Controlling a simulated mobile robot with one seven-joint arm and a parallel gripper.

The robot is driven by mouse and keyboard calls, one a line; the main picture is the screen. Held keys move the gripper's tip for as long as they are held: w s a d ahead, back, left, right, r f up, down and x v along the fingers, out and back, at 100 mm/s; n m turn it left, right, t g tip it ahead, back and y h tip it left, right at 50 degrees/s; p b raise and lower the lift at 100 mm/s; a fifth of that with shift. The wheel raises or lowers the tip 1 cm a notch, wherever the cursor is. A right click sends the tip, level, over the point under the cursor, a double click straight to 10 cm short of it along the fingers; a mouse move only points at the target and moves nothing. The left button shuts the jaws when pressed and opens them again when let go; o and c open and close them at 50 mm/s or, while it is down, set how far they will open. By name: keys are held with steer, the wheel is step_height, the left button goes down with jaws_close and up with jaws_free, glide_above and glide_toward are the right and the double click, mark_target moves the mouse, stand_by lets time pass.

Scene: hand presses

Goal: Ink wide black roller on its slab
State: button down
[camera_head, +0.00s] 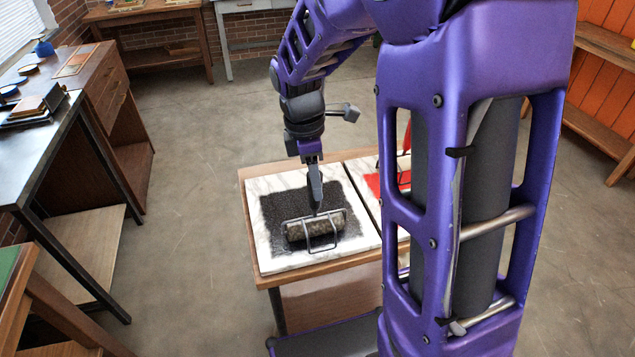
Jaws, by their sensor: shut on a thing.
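The wide roller (298,232) lies across the black ink patch (287,208) on a white marble slab (272,264). Its surface looks mottled grey-brown and dark, and a wire frame surrounds it. My gripper (318,204) comes down from above and is shut on the roller's handle, which is mostly hidden by the fingers. The roller sits toward the front of the ink patch and appears to touch the slab; exact contact is hard to tell.
A second slab with red ink (376,185) and a red-handled roller (406,140) is to the right, partly behind my arm. Both slabs lie on a wooden table (262,279). A dark-topped bench (40,150) stands left. Open floor (195,200) lies between.

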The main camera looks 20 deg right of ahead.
steer(key=w, duration=0.9)
steer(key=shift+w+r+p, duration=0.15)
steer(key=shift+p, duration=0.25)
stand_by(0.4)
steer(key=s+b, duration=0.1)
steer(key=s, duration=1)
steer(key=shift+s, duration=0.25)
stand_by(1.9)
steer(key=shift+r+p, duration=0.5)
steer(key=shift+r, duration=1.95)
steer(key=shift+w, duration=0.1)
